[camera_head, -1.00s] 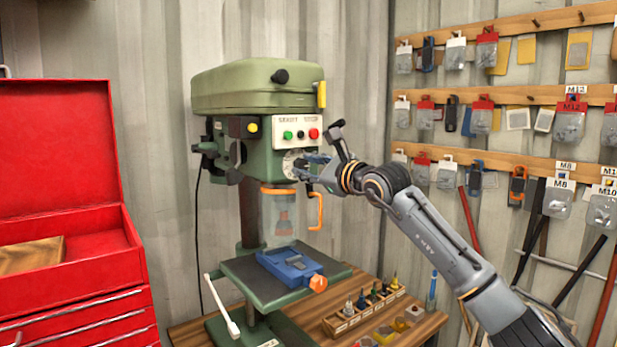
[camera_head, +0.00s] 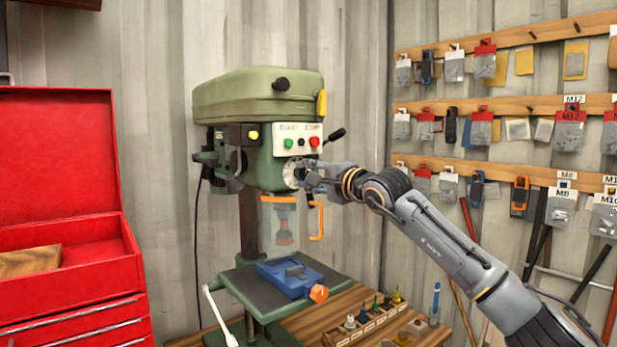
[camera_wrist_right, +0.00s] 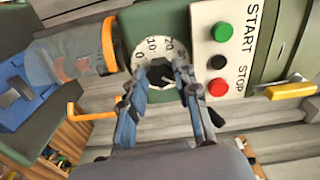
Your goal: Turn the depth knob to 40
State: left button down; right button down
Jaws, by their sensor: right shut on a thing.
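The green drill press (camera_head: 258,98) stands on the wooden bench. Its depth knob, a dark knob on a white dial (camera_head: 290,172), is on the front below the START/STOP panel (camera_head: 298,140). My right gripper (camera_head: 306,175) reaches it from the right and is shut on the knob. The fingers hide the rest of the scale and the knob's pointer. My left gripper is not in view.
The clear chuck guard (camera_head: 283,222) with its orange handle (camera_head: 317,222) hangs just below the knob. A blue vise (camera_head: 287,276) sits on the press table. A red toolbox (camera_head: 65,230) stands left; hanging packets fill the right wall.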

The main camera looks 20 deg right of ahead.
jog(key=shift+f+n, duration=0.1)
jog(key=shift+n, duration=1.6)
jog(key=c, duration=1)
grip_release()
jog(key=shift+s, duration=0.1)
jog(key=v, duration=1.1)
jog(key=shift+s+d, duration=0.15)
jog(key=shift+s, duration=0.25)
